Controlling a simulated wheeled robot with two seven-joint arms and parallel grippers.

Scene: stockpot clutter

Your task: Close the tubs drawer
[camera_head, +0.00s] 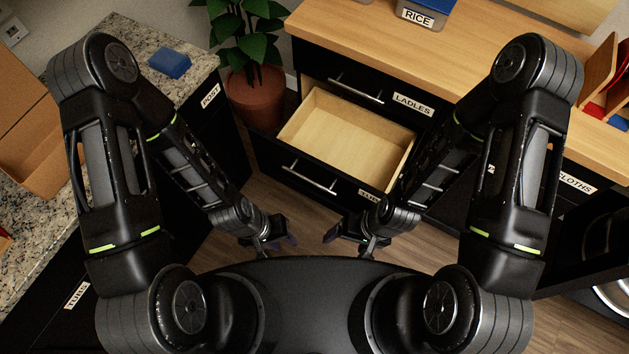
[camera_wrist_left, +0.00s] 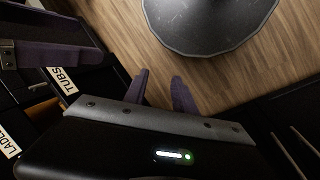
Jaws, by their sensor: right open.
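The tubs drawer (camera_head: 345,140) stands pulled open below the drawer labelled LADLES. It is empty, with a pale wood inside, a black front and a silver bar handle (camera_head: 309,180). Its label is partly hidden by my right arm in the head view; the left wrist view shows the TUBS label (camera_wrist_left: 62,80). My left gripper (camera_head: 279,238) is in front of the drawer front, apart from it, empty, its purple fingers spread (camera_wrist_left: 160,80). My right gripper (camera_head: 343,238) is also open, in front of the drawer near its right part, and seems not to touch it.
The closed ladles drawer (camera_head: 357,87) is above, under a wooden counter (camera_head: 365,45) with a RICE container (camera_head: 418,15). A potted plant (camera_head: 256,95) stands left of the drawer. A granite counter (camera_head: 140,45) with a blue block (camera_head: 170,63) runs along the left. Wooden floor shows between.

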